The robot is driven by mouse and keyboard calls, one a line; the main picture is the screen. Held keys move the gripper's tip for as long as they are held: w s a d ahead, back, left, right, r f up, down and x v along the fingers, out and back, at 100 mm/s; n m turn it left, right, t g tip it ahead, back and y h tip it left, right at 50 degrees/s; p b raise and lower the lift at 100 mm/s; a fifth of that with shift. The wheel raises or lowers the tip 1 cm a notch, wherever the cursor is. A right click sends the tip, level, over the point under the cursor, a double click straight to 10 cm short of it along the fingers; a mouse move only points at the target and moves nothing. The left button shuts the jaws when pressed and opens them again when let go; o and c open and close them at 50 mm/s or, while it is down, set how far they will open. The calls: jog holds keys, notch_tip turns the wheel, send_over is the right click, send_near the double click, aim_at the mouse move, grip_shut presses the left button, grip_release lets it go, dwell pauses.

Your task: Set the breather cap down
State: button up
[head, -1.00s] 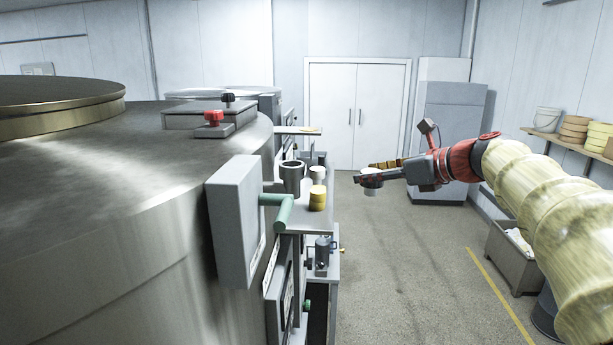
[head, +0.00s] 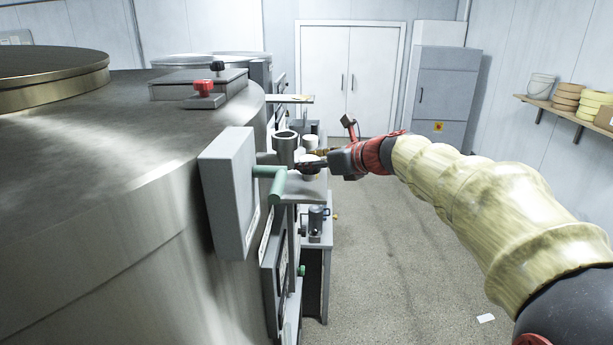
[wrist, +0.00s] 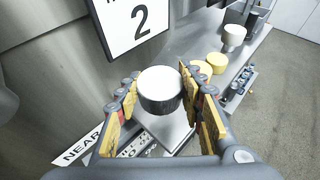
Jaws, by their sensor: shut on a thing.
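The breather cap, a short cylinder with a pale top and darker side (wrist: 160,92), sits between the yellow-padded fingers of my gripper (wrist: 160,105) in the wrist view. My gripper is shut on it. In the head view my gripper (head: 312,164) is over the grey shelf (head: 310,189) beside the big metal tank, and the cap (head: 309,175) is partly hidden by the fingers. I cannot tell whether the cap touches the surface below it.
The wrist view shows yellow pieces (wrist: 216,62) and a white cylinder (wrist: 234,36) farther along. Open floor lies right.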

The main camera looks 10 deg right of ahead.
aim_at(312, 177)
jog(key=shift+w+a+f, duration=0.1)
jog(key=shift+a+f, duration=0.1)
jog(key=shift+f, duration=0.05)
jog(key=shift+w+a+f, duration=0.1)
jog(key=shift+a+f, duration=0.1)
jog(key=shift+f, duration=1.55)
jog(key=shift+f+b, duration=0.15)
jog(key=shift+b, duration=0.15)
jog(key=o, duration=1.2)
jog(key=shift+c, duration=0.2)
